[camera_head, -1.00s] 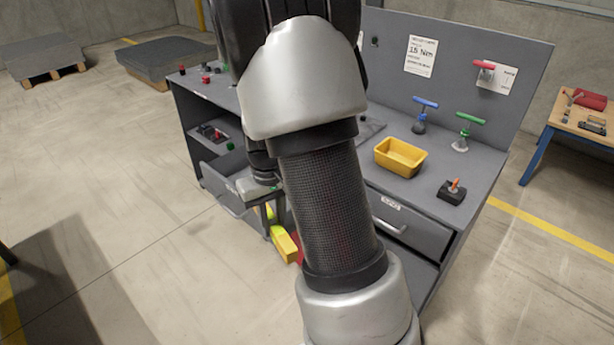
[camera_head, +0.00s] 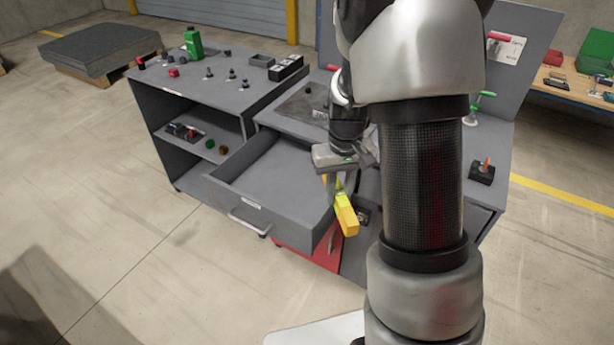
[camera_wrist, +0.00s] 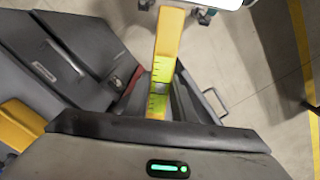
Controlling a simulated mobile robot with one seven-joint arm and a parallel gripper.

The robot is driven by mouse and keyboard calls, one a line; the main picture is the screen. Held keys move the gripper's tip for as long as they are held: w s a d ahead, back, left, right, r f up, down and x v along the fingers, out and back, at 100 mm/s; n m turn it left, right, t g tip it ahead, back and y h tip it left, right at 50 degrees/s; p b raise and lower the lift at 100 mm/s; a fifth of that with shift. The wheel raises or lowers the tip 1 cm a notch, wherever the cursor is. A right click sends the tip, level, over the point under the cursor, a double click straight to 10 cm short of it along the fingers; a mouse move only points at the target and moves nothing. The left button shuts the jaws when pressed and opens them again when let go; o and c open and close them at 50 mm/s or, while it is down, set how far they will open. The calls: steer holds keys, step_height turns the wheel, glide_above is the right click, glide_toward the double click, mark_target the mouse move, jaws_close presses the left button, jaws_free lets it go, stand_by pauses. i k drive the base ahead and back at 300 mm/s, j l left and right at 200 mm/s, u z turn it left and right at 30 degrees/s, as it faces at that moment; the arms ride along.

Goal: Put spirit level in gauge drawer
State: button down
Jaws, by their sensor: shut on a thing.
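The spirit level (camera_head: 346,215) is a yellow bar with yellow-green vials. My gripper (camera_head: 338,188) is shut on it near one end and holds it in the air, tilted. The bar also shows in the wrist view (camera_wrist: 168,40), reaching out from my gripper (camera_wrist: 157,112). An open, empty-looking grey drawer (camera_head: 232,198) stands out from the bench at picture left of the level; its label is too small to read. In the head view the level overlaps the drawer's right front corner. In the wrist view the drawer handle (camera_wrist: 215,105) lies to the right of the level.
A red front (camera_head: 310,252) sits below the open drawer. The shelf (camera_head: 215,150) at left holds small parts. A yellow bin (camera_wrist: 20,125) shows in the wrist view. Floor in front is clear.

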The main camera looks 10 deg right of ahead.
mark_target(290, 189)
steer(key=i+j+z, duration=0.15)
steer(key=j+z, duration=0.15)
steer(key=i+j+z, duration=0.1)
steer(key=j+z, duration=0.25)
steer(key=j, duration=0.2)
steer(key=i+j+z, duration=0.1)
steer(key=j+z, duration=0.15)
steer(key=j, duration=0.45)
